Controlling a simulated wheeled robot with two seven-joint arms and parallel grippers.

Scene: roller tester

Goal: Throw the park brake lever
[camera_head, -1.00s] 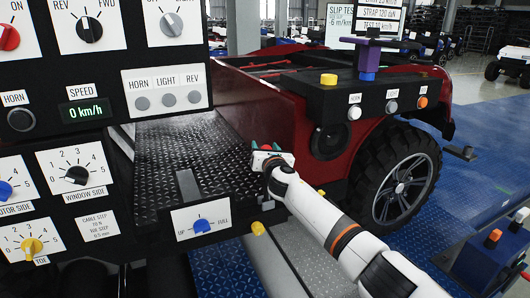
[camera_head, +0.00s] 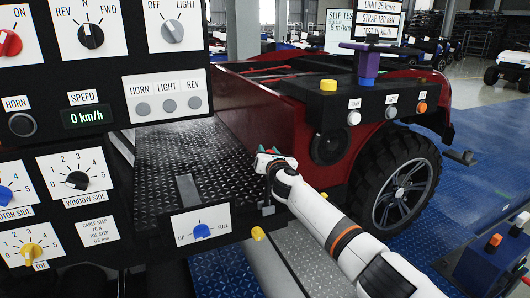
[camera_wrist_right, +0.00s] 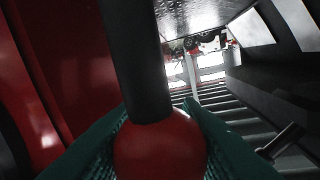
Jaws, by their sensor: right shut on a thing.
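The park brake lever has a red ball knob (camera_wrist_right: 160,148) and a thick black shaft (camera_wrist_right: 142,55), both large in the right wrist view. My right gripper (camera_head: 268,153) is at the lever, beside the patterned dark floor plate of the red vehicle in the head view. Its dark green fingers (camera_wrist_right: 160,128) are shut on the red knob, one on each side. In the head view the fingers and my wrist mostly hide the knob; only small bits of red show. My left gripper is not in view.
Control panels with dials and a speed display (camera_head: 86,116) reading 0 km/h fill the left. The red vehicle (camera_head: 250,105) with its black wheel (camera_head: 400,190) stands behind my arm. A black button box (camera_head: 375,100) is above it. A yellow knob (camera_head: 258,233) sits close below my gripper.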

